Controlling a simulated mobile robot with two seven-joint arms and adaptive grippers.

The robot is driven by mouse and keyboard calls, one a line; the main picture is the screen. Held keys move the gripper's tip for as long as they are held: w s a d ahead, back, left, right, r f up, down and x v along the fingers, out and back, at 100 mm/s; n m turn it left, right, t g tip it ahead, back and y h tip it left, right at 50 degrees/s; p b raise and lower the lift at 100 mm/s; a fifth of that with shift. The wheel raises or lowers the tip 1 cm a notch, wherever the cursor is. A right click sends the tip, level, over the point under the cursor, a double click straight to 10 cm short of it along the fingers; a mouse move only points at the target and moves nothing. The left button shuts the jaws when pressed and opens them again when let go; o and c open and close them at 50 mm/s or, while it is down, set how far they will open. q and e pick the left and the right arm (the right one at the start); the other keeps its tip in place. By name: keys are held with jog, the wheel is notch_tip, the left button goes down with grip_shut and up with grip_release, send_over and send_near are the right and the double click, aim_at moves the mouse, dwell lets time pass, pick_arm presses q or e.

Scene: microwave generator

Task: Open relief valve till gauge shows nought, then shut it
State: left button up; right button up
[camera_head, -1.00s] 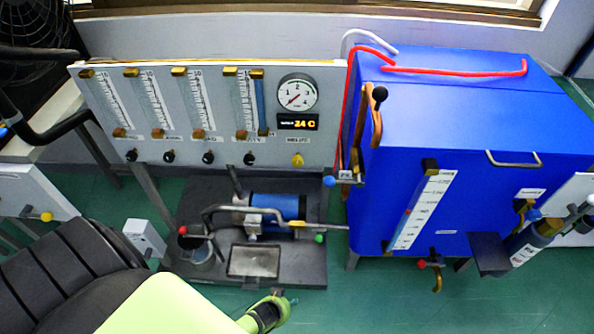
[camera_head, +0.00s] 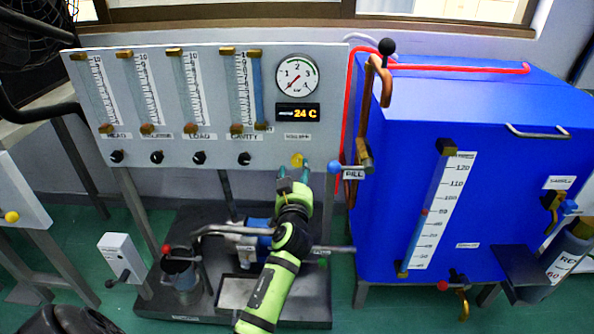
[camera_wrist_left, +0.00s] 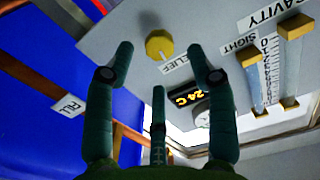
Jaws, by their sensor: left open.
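The yellow relief valve knob (camera_head: 297,160) sits at the lower right of the grey panel. In the left wrist view the knob (camera_wrist_left: 159,44) shows beside its RELIEF label. My left gripper (camera_head: 294,172) is just below the knob in the head view. In the wrist view the open fingers (camera_wrist_left: 160,58) point towards the knob, which appears between their tips, with no clear contact. My right gripper is out of view.
A display reading 24 C (camera_head: 298,113) lies between gauge and knob. Several black knobs (camera_head: 199,158) line the panel to the left. Right of the knob are a valve with a blue end (camera_head: 335,167), a red pipe (camera_head: 345,120) and the blue tank (camera_head: 480,110). A pump unit stands below.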

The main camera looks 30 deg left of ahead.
aim_at(297, 163)
pick_arm(q)
jog(key=x, duration=0.4)
jog(key=shift+w+f+b, duration=0.1)
jog(key=shift+b, duration=0.25)
jog(key=shift+w+a, duration=0.4)
jog(key=shift+w, duration=0.15)
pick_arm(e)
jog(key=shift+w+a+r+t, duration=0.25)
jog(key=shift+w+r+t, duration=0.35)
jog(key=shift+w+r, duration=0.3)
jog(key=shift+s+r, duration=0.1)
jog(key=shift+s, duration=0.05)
pick_arm(q)
grip_shut()
